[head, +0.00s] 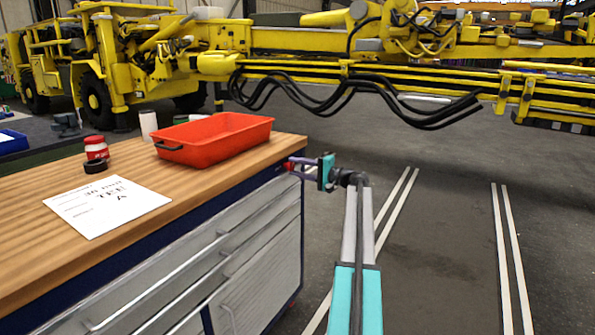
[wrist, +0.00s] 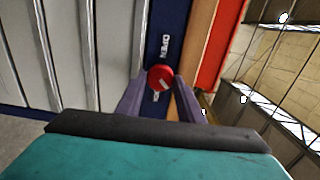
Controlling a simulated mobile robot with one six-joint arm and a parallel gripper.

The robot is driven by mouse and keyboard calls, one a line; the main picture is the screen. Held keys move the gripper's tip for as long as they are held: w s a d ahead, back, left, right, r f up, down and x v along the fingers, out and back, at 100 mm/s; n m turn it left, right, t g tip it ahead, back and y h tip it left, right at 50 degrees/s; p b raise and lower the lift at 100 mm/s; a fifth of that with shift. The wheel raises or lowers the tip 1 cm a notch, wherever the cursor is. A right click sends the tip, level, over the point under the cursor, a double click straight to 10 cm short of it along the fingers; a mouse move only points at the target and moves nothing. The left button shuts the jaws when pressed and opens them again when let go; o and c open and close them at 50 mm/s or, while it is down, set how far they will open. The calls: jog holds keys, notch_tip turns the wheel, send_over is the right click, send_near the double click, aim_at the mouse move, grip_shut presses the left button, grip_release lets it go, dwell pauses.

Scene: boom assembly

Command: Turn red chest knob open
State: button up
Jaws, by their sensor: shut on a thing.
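The red knob (wrist: 160,78) is on the dark blue top strip of the chest (wrist: 72,55), with a pale mark on its face. White lettering that reads OPEN is beside it in the wrist view. My gripper (wrist: 158,88) has its two purple fingers on either side of the knob and is shut on it. In the head view my gripper (head: 300,168) reaches the right-hand corner of the chest (head: 255,285), just under the worktop. Only a little of the red knob (head: 288,166) shows there, the fingers hiding the rest.
On the wooden worktop (head: 40,200) are a red tray (head: 215,140), a white sheet (head: 107,207), a red-and-white jar (head: 96,148) and a black ring (head: 95,166). Grey drawers with long handles line the chest front. Yellow machinery (head: 290,40) stands behind. Floor to the right is clear.

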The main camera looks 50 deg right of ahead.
jog(key=shift+s, duration=0.1)
jog(key=o, duration=1.1)
jog(key=shift+c, duration=0.2)
jog(key=shift+s, duration=0.1)
jog(key=v, duration=1.3)
jog(key=shift+s, duration=0.3)
jog(key=shift+d+f, duration=0.1)
